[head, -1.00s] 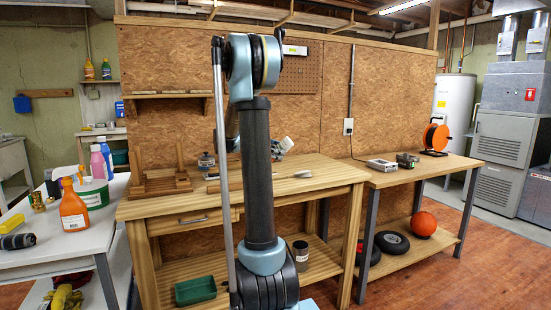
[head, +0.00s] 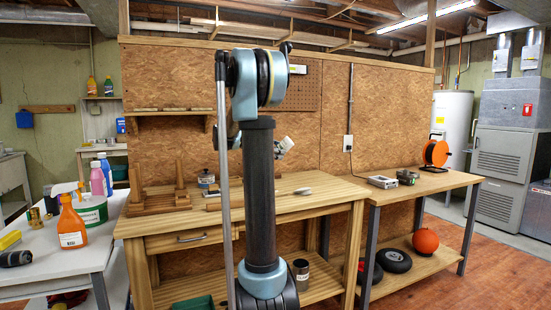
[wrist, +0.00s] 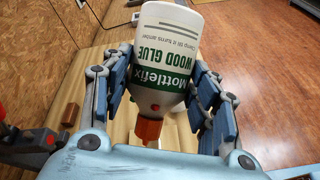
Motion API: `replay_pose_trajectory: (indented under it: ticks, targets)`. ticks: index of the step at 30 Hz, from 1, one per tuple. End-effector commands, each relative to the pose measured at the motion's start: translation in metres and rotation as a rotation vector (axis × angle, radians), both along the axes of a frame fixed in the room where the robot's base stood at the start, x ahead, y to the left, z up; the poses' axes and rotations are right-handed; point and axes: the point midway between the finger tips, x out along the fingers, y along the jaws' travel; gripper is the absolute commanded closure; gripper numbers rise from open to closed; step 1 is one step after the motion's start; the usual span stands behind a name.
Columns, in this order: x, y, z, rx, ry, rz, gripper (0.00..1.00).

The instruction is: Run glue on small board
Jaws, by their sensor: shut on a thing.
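My gripper (wrist: 160,64) is shut on a white wood glue bottle (wrist: 172,26) with a green-edged label. The bottle is upside down in the wrist view, its orange-brown nozzle (wrist: 148,130) toward the bottom of the picture, over pale wood. In the head view a whitish end (head: 287,143), probably the bottle, shows right of my arm, above the workbench (head: 320,205). My arm hides most of the gripper there. I cannot make out the small board with certainty; a small wooden piece (head: 213,204) lies on the bench left of my arm.
A grey tool (head: 303,190) lies right of my arm. A white table (head: 60,262) with bottles is at left. A lower bench (head: 430,184) carries an orange reel (head: 435,153).

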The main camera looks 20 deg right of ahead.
Motion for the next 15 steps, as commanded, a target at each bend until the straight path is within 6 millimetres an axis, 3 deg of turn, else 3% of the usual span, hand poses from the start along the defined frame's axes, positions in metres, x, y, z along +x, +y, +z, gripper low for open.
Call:
replay_pose_trajectory:
  ticks: [15]
  targets:
    - [-0.0005, -0.0006, 0.0042, 0.072, -0.038, 0.001, 0.69]
